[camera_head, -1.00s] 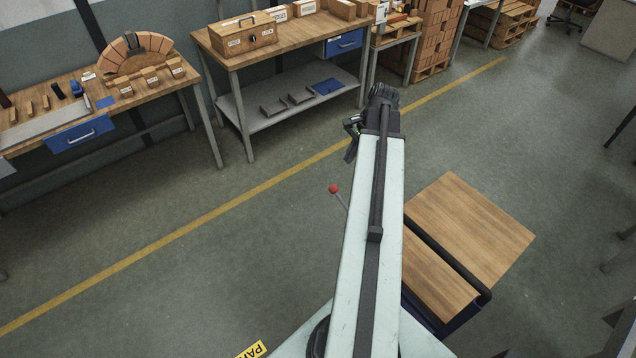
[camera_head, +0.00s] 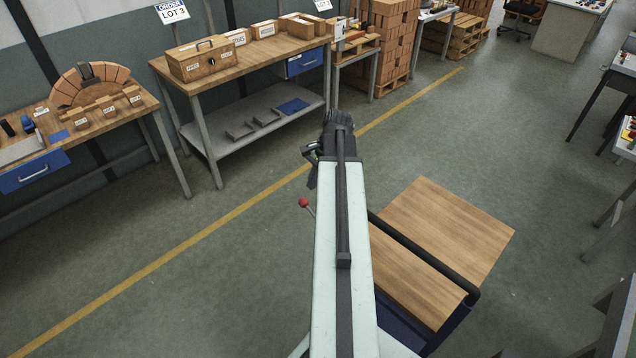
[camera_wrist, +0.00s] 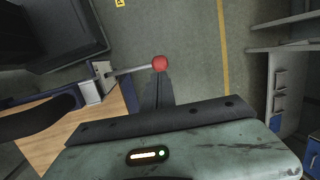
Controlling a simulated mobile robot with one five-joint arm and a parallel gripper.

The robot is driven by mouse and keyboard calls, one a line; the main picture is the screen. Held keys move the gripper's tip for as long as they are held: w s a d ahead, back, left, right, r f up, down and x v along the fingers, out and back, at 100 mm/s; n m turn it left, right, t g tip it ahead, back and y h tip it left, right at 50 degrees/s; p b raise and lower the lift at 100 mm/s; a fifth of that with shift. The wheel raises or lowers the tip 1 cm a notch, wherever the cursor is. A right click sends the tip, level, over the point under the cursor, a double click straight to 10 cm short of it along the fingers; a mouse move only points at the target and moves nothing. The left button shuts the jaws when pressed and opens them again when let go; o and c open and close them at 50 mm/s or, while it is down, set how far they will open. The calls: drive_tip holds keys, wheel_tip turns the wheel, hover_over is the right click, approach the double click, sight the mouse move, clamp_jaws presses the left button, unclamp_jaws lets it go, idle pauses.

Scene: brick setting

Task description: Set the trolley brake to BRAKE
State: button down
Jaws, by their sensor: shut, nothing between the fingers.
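The trolley has a wooden top (camera_head: 450,240) and a dark push bar (camera_head: 425,255), right of my arm in the head view. Its wood also shows at the lower left of the wrist view (camera_wrist: 60,140). The brake lever is a thin rod with a red knob (camera_head: 303,202), just left of my arm; part of the rod is hidden. In the wrist view the red knob (camera_wrist: 160,63) is at upper centre, its rod running left to a pale bracket (camera_wrist: 97,85). My gripper (camera_head: 312,184) is shut and empty. Its dark fingertips (camera_wrist: 157,76) appear close to the knob; I cannot tell whether they touch.
A workbench (camera_head: 250,55) with wooden boxes and a lower shelf stands beyond my arm. Another bench (camera_head: 140,105) with a brick arch is at left. A yellow floor line (camera_head: 200,232) crosses the floor. A yellow label (camera_wrist: 120,3) shows in the wrist view. Floor around the trolley looks clear.

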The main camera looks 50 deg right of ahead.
sight(305, 199)
drive_tip(key=b+x, duration=0.4)
drive_tip(key=x, duration=0.2)
drive_tip(key=shift+f, duration=0.2)
drive_tip(key=shift+r, duration=0.15)
drive_tip(key=shift+w, duration=0.15)
drive_tip(key=shift+w+f+b, duration=0.45)
drive_tip(key=shift+f+b, duration=0.3)
drive_tip(key=shift+b, duration=0.1)
drive_tip(key=shift+g, duration=0.4)
drive_tip(key=w+f+b, duration=0.2)
drive_tip(key=f+b, duration=0.1)
drive_tip(key=w+f+b, duration=0.1)
drive_tip(key=f+b, duration=0.1)
drive_tip(key=shift+d+f, duration=0.25)
drive_tip(key=shift+d, duration=0.05)
drive_tip(key=shift+g, duration=0.3)
drive_tip(key=shift+s+d+b+x, duration=0.1)
drive_tip(key=shift+d+b+x, duration=0.05)
drive_tip(key=shift+b+x, duration=0.85)
drive_tip(key=shift+s+d+b+x, duration=0.15)
drive_tip(key=shift+b+x, duration=0.8)
drive_tip(key=shift+s+d+b+x, duration=0.1)
drive_tip(key=shift+b+x, duration=0.9)
drive_tip(key=shift+s+d, duration=0.1)
